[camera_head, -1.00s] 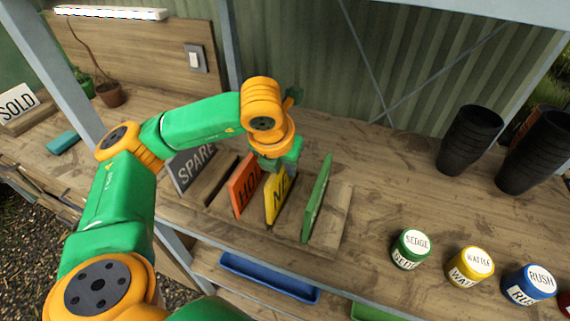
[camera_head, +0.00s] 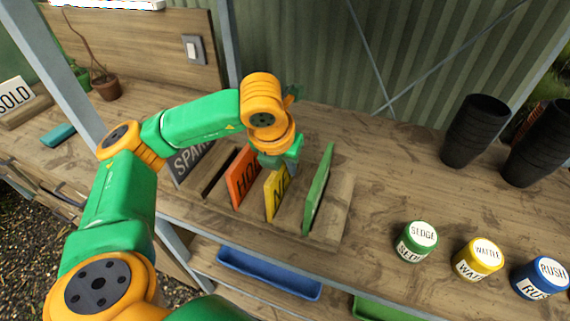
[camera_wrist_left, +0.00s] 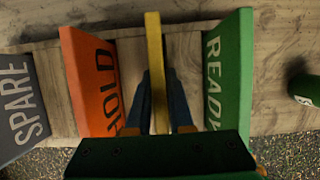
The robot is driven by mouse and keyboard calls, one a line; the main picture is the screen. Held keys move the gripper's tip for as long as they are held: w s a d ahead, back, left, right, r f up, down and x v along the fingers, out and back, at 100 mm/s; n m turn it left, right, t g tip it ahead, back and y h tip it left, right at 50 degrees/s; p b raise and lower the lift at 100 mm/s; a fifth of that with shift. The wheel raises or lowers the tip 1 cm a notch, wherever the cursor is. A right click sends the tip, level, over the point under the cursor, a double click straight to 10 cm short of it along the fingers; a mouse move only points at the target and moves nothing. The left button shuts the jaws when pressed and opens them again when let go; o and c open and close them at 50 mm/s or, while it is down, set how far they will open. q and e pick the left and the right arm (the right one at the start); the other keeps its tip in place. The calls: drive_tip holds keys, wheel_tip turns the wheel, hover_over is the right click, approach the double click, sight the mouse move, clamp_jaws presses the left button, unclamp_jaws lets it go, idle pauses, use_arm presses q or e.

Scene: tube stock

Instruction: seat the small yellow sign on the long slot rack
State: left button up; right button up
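The small yellow sign (camera_head: 276,193) stands on edge at the long slot rack (camera_head: 337,208), between the orange HOLD sign (camera_head: 242,177) and the green READY sign (camera_head: 319,188). My left gripper (camera_head: 281,167) is over it from above. In the left wrist view the yellow sign (camera_wrist_left: 156,60) runs between the two dark fingers (camera_wrist_left: 160,98), which lie close against its faces. The gripper looks shut on it. I cannot tell whether its lower edge is down in a slot. My right gripper is not in view.
The grey SPARE sign (camera_head: 190,163) stands at the rack's left end. Green (camera_head: 417,241), yellow (camera_head: 478,258) and blue (camera_head: 540,277) labelled jars stand to the right. Black pots (camera_head: 474,130) are farther back. Bare bench lies between rack and pots. A blue tray (camera_head: 268,275) is below.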

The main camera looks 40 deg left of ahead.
use_arm(q)
drive_tip(key=o, duration=0.4)
drive_tip(key=shift+c, duration=0.2)
drive_tip(key=v, duration=0.7)
drive_tip(key=shift+s+d+r, duration=0.1)
